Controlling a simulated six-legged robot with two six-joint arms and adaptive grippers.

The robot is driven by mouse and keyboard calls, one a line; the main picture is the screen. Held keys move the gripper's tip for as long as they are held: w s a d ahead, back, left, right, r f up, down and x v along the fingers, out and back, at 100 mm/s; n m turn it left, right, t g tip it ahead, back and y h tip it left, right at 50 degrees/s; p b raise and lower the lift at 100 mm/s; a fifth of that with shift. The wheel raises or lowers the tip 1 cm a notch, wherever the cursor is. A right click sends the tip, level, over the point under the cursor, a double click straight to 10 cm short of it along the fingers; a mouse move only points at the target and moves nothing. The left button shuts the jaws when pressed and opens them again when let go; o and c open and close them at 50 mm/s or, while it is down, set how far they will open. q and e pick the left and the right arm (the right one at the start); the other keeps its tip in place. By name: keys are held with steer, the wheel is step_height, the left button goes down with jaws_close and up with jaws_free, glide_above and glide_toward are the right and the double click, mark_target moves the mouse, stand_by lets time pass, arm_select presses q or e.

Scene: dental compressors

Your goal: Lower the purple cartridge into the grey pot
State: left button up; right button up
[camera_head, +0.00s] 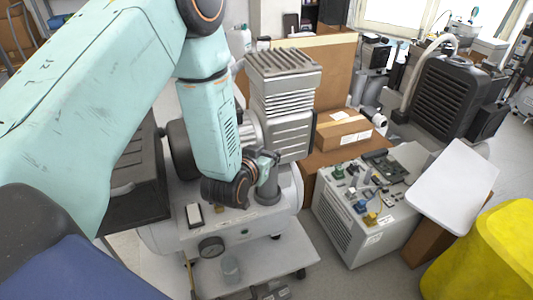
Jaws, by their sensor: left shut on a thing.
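My left arm comes in from the left, and its gripper (265,176) points down over the white compressor tank. A small grey pot (268,195) stands on the tank top, directly below the gripper's fingers. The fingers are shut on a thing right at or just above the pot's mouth. No purple surface shows clearly; the cartridge is hidden by the fingers or by the pot's rim. I cannot tell how far it is inside the pot. My right gripper is not in view.
A finned compressor head (283,95) rises just behind the gripper. A white phone-like box (194,215) and a gauge (211,247) are at the tank's front. A grey control box (365,215) with small parts on top stands to the right. A yellow object (485,255) fills the lower right corner.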

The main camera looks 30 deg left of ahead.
arm_select(q)
steer(key=o, duration=1.3)
steer(key=shift+c, duration=0.2)
steer(key=a+v, duration=0.1)
steer(key=v, duration=0.6)
steer(key=s+d+f+g, duration=0.1)
steer(key=s+f+g, duration=0.3)
steer(key=s, duration=0.6)
steer(key=s+d+f+g+h+p, duration=0.1)
steer(key=s+d+f+g, duration=0.1)
steer(key=s+f+g, duration=0.3)
steer(key=s+d+f+g, duration=0.2)
steer(key=s+f+g, duration=0.2)
steer(key=s+f, duration=0.6)
steer(key=s, duration=0.6)
steer(key=shift+m+p, duration=0.35)
steer(key=shift+m, duration=0.05)
